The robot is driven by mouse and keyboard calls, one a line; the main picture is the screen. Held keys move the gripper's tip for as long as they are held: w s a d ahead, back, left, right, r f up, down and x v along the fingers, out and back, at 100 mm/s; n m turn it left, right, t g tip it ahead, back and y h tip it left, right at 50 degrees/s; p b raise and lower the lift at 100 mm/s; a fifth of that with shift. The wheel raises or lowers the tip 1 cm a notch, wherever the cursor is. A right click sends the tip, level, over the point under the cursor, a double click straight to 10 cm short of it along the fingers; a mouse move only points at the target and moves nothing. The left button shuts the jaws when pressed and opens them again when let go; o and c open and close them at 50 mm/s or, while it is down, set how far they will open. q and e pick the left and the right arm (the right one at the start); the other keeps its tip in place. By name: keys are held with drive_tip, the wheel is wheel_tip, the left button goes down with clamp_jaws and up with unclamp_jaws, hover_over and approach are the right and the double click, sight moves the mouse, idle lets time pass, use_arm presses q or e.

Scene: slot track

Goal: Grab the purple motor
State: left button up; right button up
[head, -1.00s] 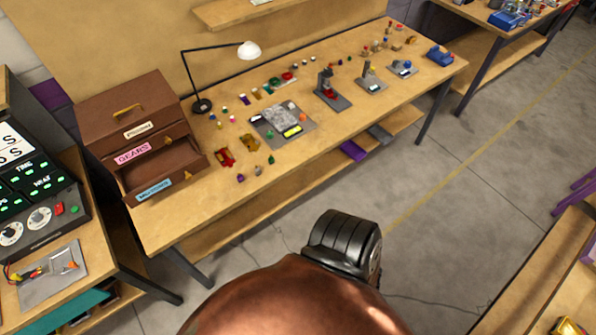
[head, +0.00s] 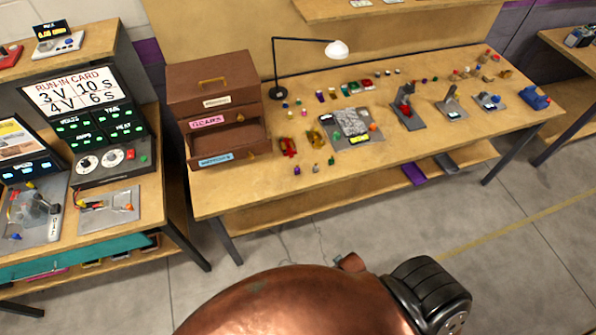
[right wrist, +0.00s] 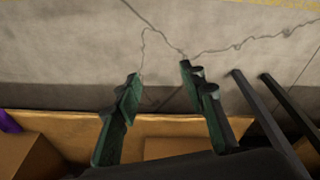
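A small purple piece (head: 297,170), which looks like the purple motor, lies near the front edge of the workbench (head: 240,196), right of the brown drawer cabinet. It is too small to make out in detail. My right gripper (right wrist: 158,82) shows in the right wrist view with its two green fingers apart and nothing between them. Behind the fingers are cracked concrete floor and a wooden edge. My left gripper is in no view, and the right gripper does not show in the head view.
The brown drawer cabinet (head: 212,72) has an open drawer. Close to the purple piece lie a grey piece (head: 316,169) and a green piece (head: 331,160). A grey plate (head: 340,140) and a lamp (head: 337,48) are farther back. A console bench (head: 150,195) stands left.

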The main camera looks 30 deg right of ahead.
drive_tip(key=w+d+r+t, duration=0.1)
drive_tip(key=w+r, duration=0.2)
drive_tip(key=r, duration=1.4)
drive_tip(key=m+t+h, duration=0.3)
drive_tip(key=m+t, duration=0.1)
drive_tip(key=t, duration=0.2)
approach(298, 171)
drive_tip(key=s+d+f, duration=0.4)
drive_tip(key=s+f, duration=0.2)
drive_tip(key=s, duration=0.3)
drive_tip(key=w+r+t, duration=0.1)
drive_tip(key=w, duration=0.2)
drive_tip(key=w+a+t, duration=0.1)
drive_tip(key=w, duration=0.3)
drive_tip(key=w+a+r+t, duration=0.1)
drive_tip(key=w, duration=0.2)
drive_tip(key=shift+w+r, duration=0.2)
drive_tip(key=shift+r, duration=0.15)
drive_tip(key=shift+t, duration=0.4)
drive_tip(key=x, duration=0.4)
drive_tip(key=a+b+x, duration=0.1)
drive_tip(key=x, duration=0.1)
drive_tip(key=shift+w+f, duration=0.35)
drive_tip(key=shift+f, duration=0.15)
drive_tip(key=shift+w+d+f, duration=0.15)
drive_tip(key=shift+w+d, duration=0.05)
drive_tip(key=shift+w, duration=0.2)
drive_tip(key=shift+s, duration=0.1)
clamp_jaws()
